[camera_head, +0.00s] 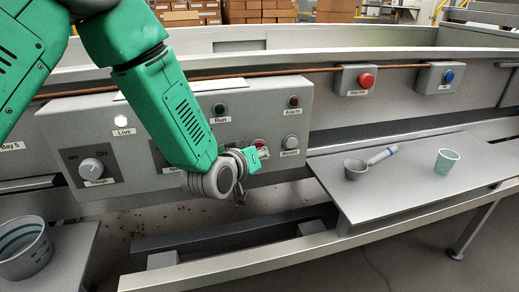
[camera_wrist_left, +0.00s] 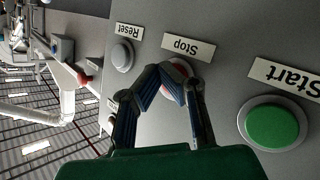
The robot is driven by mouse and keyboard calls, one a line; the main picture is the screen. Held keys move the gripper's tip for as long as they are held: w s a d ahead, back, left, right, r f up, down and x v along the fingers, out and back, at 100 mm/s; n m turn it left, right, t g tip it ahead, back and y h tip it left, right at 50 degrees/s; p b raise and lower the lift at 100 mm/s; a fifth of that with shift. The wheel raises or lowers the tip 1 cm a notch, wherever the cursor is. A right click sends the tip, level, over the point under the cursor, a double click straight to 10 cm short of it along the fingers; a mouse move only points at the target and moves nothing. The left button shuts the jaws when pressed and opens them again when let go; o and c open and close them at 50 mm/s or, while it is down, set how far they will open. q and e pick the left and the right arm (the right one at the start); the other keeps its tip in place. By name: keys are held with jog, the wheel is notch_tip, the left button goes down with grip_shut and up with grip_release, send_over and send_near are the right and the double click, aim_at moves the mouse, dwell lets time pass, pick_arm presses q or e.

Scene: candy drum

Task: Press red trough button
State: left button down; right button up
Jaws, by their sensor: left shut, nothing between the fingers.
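The grey control panel (camera_head: 135,175) holds the red Stop button (camera_head: 259,143), which lies right by my left gripper's fingertips. In the left wrist view the red button (camera_wrist_left: 177,82) sits under its upside-down "Stop" label, partly hidden behind the fingers. My left gripper (camera_head: 252,158) is shut and empty; in the wrist view its fingertips (camera_wrist_left: 170,74) are in front of the red button. I cannot tell whether they touch it. My right gripper is not in view.
A green Start button (camera_wrist_left: 273,126) and a grey Reset button (camera_wrist_left: 122,54) flank Stop. The trough knob (camera_head: 91,168) is on the panel's left. A scoop (camera_head: 356,168) and cup (camera_head: 446,160) stand right.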

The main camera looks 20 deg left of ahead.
pick_arm(q)
jog(key=shift+s, duration=0.1)
jog(key=shift+s+d, duration=0.45)
jog(key=shift+s, duration=0.15)
jog(key=s+d, duration=0.2)
jog(key=s+p, duration=0.1)
jog(key=s, duration=0.1)
jog(key=shift+s+d, duration=0.1)
jog(key=shift+d, duration=0.3)
dwell(0.7)
